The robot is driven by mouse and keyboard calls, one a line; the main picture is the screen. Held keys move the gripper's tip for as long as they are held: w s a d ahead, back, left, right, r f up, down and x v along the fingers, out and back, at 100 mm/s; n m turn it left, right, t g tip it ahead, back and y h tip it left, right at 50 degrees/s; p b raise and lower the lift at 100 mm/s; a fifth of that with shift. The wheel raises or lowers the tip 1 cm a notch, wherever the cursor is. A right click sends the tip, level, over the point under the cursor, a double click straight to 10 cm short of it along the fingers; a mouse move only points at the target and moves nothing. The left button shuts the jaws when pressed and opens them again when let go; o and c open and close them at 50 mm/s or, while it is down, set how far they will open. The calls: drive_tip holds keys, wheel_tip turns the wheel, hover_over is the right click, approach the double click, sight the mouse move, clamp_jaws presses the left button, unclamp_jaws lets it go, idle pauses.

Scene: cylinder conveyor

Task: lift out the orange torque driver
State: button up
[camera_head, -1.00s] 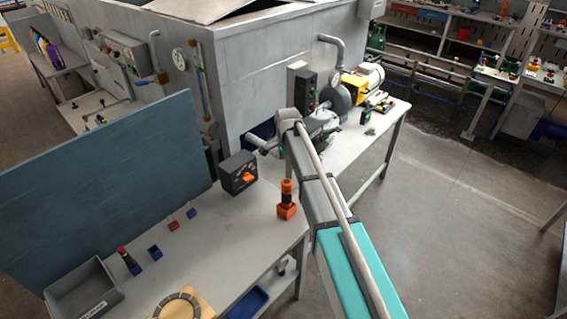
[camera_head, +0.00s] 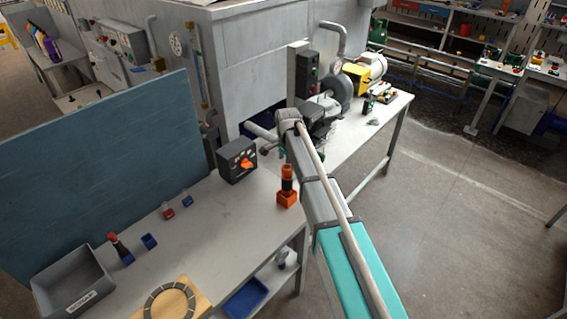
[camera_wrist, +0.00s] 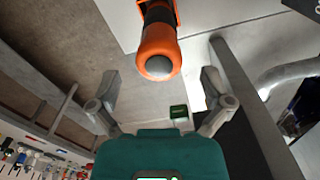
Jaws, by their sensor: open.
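The orange torque driver (camera_head: 287,176) stands upright in an orange block holder (camera_head: 287,199) near the right end of the workbench. In the wrist view the driver (camera_wrist: 157,43) shows end-on, with an orange collar and grey rounded tip, at top centre. My gripper (camera_wrist: 161,80) is open and empty. Its two fingers are spread left and right, with the driver's end showing between and just above their tips, apart from both. In the head view my arm reaches past the driver on its right, and my gripper's fingers cannot be made out there.
A dark switch box (camera_head: 237,161) with an orange knob stands behind-left of the driver, close by. A blue panel (camera_head: 100,165) rises along the bench's back. Open floor is at right.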

drive_tip(key=shift+f+b, duration=1.65)
drive_tip(key=shift+f, duration=0.3)
drive_tip(key=c, duration=1.4)
drive_tip(key=shift+o, duration=0.2)
drive_tip(key=shift+r+p, duration=3.75)
drive_tip(key=shift+p, duration=0.05)
